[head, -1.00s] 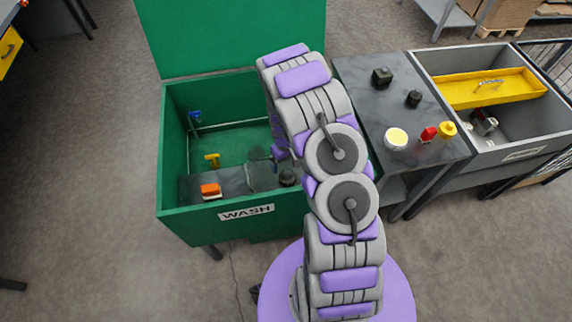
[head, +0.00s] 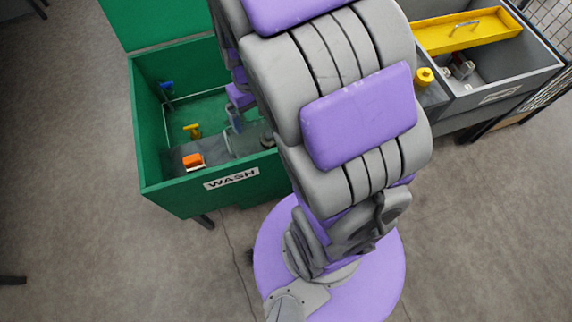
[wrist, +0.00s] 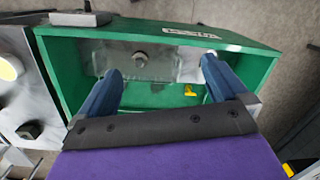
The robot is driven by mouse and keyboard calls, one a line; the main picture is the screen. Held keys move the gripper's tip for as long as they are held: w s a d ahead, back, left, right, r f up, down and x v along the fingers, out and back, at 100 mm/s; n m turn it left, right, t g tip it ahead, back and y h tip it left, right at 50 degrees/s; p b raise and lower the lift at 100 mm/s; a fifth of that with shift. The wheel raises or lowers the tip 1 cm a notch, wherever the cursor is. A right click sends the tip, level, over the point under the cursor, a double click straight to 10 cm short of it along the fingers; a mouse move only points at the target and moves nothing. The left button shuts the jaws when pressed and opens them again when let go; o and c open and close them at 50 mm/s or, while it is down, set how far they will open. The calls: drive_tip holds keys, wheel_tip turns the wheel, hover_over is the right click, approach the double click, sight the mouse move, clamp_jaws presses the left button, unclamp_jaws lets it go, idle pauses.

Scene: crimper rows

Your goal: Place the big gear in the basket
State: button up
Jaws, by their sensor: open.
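A dark grey round toothed-looking part, probably the big gear (wrist: 139,60), sits on the grey ledge inside the green WASH box (wrist: 262,82). In the head view this part (head: 267,141) is mostly hidden by my arm. My gripper (wrist: 160,67) is open and empty above the box, its blue fingers pointing down toward the ledge. The round part shows between the fingers, apart from them and nearer the left one. In the head view my gripper (head: 235,117) is partly hidden by my arm. No thing clearly reads as a basket.
A clear jar (head: 245,142), an orange block (head: 193,161) and a yellow part (head: 192,130) are also in the box. Its raised walls surround the ledge. A grey bin (head: 540,60) with a yellow tray (head: 450,30) stands right, beside black wire mesh (head: 548,22).

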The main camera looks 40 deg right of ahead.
drive_tip(key=s+a+r, duration=0.1)
drive_tip(key=s+r, duration=0.2)
drive_tip(key=s, duration=0.3)
drive_tip(key=s+a+r, duration=0.1)
drive_tip(key=s+r, duration=0.2)
drive_tip(key=s, duration=0.4)
drive_tip(key=s+a+r+g, duration=0.1)
drive_tip(key=s+a+r, duration=0.1)
drive_tip(key=s, duration=0.4)
drive_tip(key=shift+s+r, duration=0.3)
drive_tip(key=shift+r, duration=0.4)
drive_tip(key=shift+a, duration=0.25)
drive_tip(key=shift+c, duration=0.2)
